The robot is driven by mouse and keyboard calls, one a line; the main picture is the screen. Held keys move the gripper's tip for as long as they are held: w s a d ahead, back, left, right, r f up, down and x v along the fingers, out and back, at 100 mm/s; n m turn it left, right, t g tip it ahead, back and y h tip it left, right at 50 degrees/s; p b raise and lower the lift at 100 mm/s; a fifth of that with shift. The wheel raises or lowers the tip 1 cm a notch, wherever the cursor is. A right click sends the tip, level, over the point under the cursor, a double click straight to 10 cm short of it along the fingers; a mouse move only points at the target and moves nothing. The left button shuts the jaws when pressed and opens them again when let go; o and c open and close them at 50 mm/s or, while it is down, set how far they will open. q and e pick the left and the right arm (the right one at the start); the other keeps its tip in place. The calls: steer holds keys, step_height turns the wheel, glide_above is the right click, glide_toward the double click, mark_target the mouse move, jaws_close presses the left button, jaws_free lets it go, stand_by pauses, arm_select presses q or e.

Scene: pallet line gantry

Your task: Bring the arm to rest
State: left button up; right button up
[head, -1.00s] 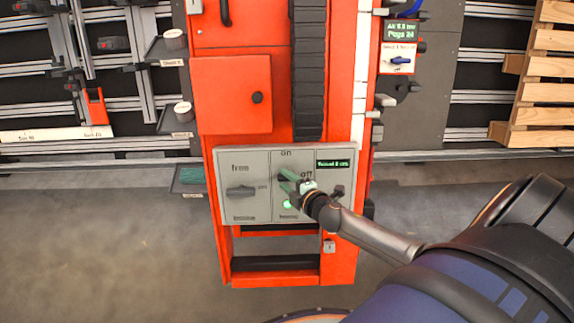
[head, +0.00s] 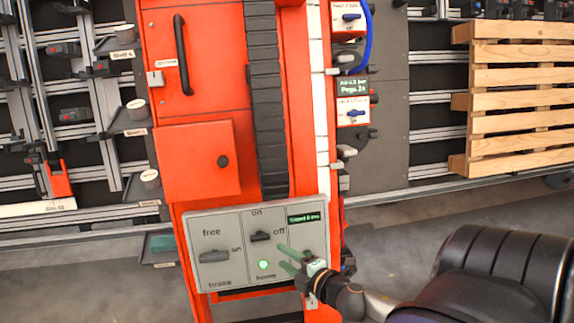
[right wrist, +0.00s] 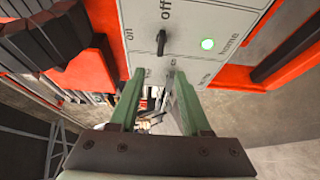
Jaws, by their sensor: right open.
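My right gripper (head: 283,257) has green fingers apart with nothing between them. It is at the lower right of the grey control panel (head: 198,225), right of and below the middle black knob (head: 261,236). The knob is clear of the fingers and lies sideways, toward the "off" label. In the right wrist view, the open fingers (right wrist: 158,76) point at the panel, and the knob (right wrist: 162,42) is beyond their tips. I cannot tell whether the fingertips touch the panel. A green light (head: 263,265) is lit below the knob. My left gripper is not in view.
A left knob (head: 214,256) sits on the panel, and a small display (head: 307,218) is at its upper right. The red cabinet (head: 195,160) rises behind. A wooden pallet (head: 520,98) stands at right. Grey floor (head: 400,228) is clear below it.

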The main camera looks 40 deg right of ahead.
stand_by(0.6)
steer(key=s+a+f+m+g+y, duration=0.1)
steer(key=s+a+f+m+g, duration=0.1)
steer(key=s+a+f+m, duration=0.2)
steer(key=s+a+f+m+g+y, duration=0.1)
steer(key=s+a+f+m, duration=0.2)
steer(key=a+m, duration=0.5)
steer(key=shift+s+a+f+m+g, duration=0.15)
steer(key=shift+s+f+m+g, duration=0.25)
steer(key=shift+s+m, duration=0.2)
